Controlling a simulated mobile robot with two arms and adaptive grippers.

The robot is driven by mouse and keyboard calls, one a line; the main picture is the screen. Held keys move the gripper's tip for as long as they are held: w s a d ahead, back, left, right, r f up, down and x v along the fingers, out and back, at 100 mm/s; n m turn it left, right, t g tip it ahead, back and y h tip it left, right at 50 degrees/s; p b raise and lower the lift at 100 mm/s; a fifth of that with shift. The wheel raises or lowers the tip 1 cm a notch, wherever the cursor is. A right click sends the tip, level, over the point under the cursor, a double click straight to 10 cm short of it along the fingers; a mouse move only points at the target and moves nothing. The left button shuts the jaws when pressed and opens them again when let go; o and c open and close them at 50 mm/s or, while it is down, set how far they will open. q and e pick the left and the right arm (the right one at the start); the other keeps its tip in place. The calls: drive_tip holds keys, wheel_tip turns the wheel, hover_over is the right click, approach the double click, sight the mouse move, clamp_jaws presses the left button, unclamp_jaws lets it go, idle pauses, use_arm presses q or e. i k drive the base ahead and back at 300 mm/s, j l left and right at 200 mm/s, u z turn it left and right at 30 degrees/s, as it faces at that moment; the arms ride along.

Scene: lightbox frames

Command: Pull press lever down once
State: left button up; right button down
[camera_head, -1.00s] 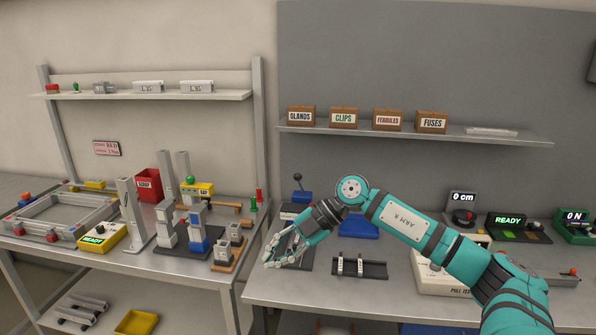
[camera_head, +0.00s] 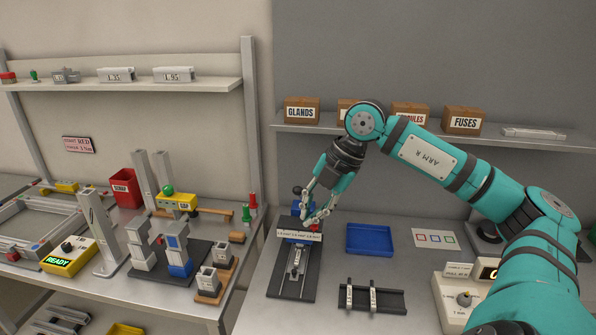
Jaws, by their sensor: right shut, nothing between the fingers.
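The press (camera_head: 283,284) stands on the right-hand bench. It has a dark base plate, a blue part and a pale label strip across it. Its lever shows as a dark round knob (camera_head: 297,190) above the blue part, just left of my fingers. My right gripper (camera_head: 306,221) points down at the press, in front of the lever, with its fingers shut and nothing held. The fingers hide most of the lever shaft, and I cannot tell whether they touch it. My left gripper is not in view.
A blue tray (camera_head: 369,240) and a dark rail (camera_head: 372,308) with small pale clips lie right of the press. A card with coloured squares (camera_head: 435,239) lies farther right. Labelled boxes (camera_head: 301,110) stand on the shelf above. The left bench (camera_head: 205,311) is crowded with fixtures.

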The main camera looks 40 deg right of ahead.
sight(297, 191)
drive_tip(key=i+l, duration=0.4)
drive_tip(key=l, duration=0.15)
drive_tip(key=i+l, duration=0.45)
drive_tip(key=l, duration=0.1)
